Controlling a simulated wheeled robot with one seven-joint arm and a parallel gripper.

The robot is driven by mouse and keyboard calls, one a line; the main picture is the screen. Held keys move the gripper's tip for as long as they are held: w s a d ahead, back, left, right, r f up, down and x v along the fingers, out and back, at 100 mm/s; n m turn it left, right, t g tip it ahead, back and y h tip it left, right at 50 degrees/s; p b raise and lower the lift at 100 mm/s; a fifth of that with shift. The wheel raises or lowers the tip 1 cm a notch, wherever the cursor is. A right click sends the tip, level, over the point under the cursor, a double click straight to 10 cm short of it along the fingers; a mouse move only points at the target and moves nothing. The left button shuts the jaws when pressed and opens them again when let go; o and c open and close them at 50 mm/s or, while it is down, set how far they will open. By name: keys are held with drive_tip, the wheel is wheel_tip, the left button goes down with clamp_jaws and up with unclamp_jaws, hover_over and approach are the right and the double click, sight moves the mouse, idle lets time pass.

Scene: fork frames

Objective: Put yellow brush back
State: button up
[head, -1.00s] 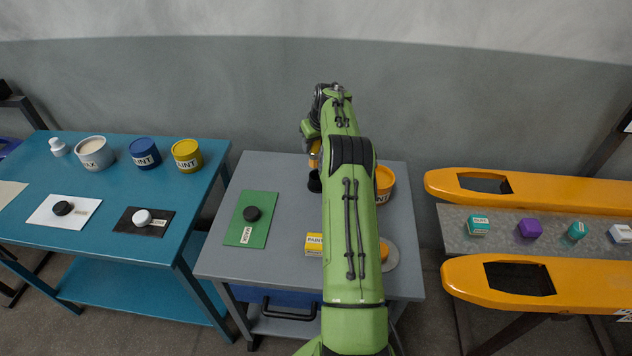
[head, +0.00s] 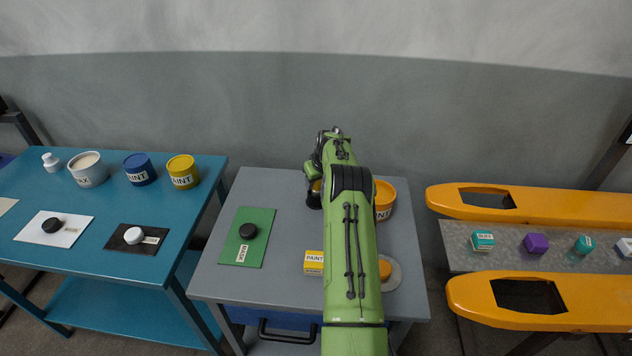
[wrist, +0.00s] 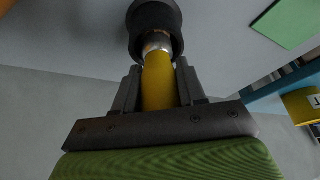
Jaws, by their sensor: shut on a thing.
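In the wrist view my gripper (wrist: 157,74) is shut on the yellow handle of the brush (wrist: 156,90), with a finger on either side. Beyond the fingers the brush has a metal ferrule and a thick, round black head. In the head view my green arm hides most of the gripper and brush. Only a bit of yellow and the dark brush head (head: 314,200) show at the arm's left, over the back of the grey table (head: 215,270). I cannot tell whether the head touches the table.
An orange PAINT pot (head: 385,212) stands right of the arm. A yellow PAINT box (head: 313,258) and a grey disc (head: 394,279) with an orange item are nearer. A green mat (head: 240,225) with a black puck lies left. A blue table (head: 75,240) holds several tins.

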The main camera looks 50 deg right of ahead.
drive_tip(key=o, duration=1.1)
drive_tip(key=shift+c, duration=0.2)
drive_tip(key=v, duration=1.2)
drive_tip(key=a+r+n, duration=0.1)
drive_tip(key=a+r, duration=0.8)
drive_tip(key=a, duration=0.3)
drive_tip(key=s+a+r+n, duration=0.1)
drive_tip(key=s+a+r, duration=0.25)
drive_tip(key=a, duration=0.45)
drive_tip(key=s+a+r, duration=0.3)
drive_tip(key=a+r, duration=0.1)
drive_tip(key=a, duration=0.4)
drive_tip(key=s+a+f, duration=0.1)
drive_tip(key=s+a, duration=0.5)
drive_tip(key=s, duration=0.4)
drive_tip(key=s+a+f+n+t+y, duration=0.1)
drive_tip(key=s+a+f, duration=0.1)
drive_tip(key=s+a, duration=0.4)
drive_tip(key=s, duration=0.4)
drive_tip(key=shift+s+n+p, duration=0.25)
drive_tip(key=shift+n+p, duration=0.05)
drive_tip(key=shift+p, duration=0.05)
drive_tip(key=shift+a, duration=0.1)
